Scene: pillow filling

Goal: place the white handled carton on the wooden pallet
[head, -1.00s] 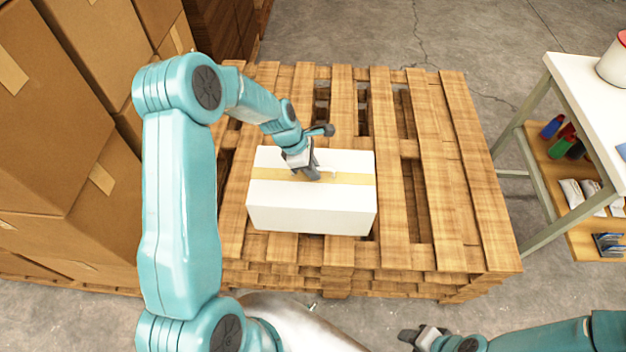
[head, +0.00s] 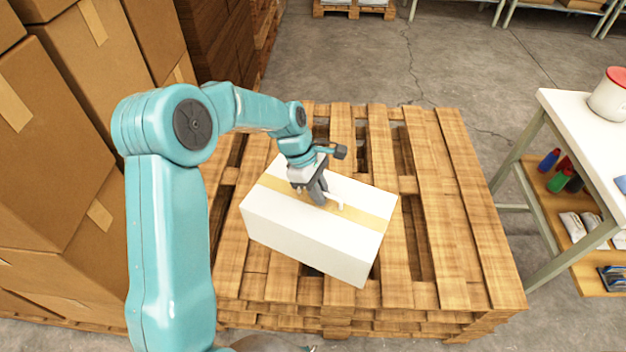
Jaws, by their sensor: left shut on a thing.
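The white handled carton (head: 305,240) is over the left part of the wooden pallet (head: 455,215), turned at an angle to the slats. A tan tape strip and a small white handle show on its top. My left gripper (head: 320,196) is at the middle of the carton's top, shut on the handle. I cannot tell for sure whether the carton's underside touches the slats. My right gripper is not in view.
Stacked brown cardboard boxes (head: 60,150) stand close along the left side. A white-topped table (head: 570,115) with a red-lidded tub (head: 608,95) stands to the right. The pallet's right part is bare. Grey concrete floor (head: 465,60) lies behind.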

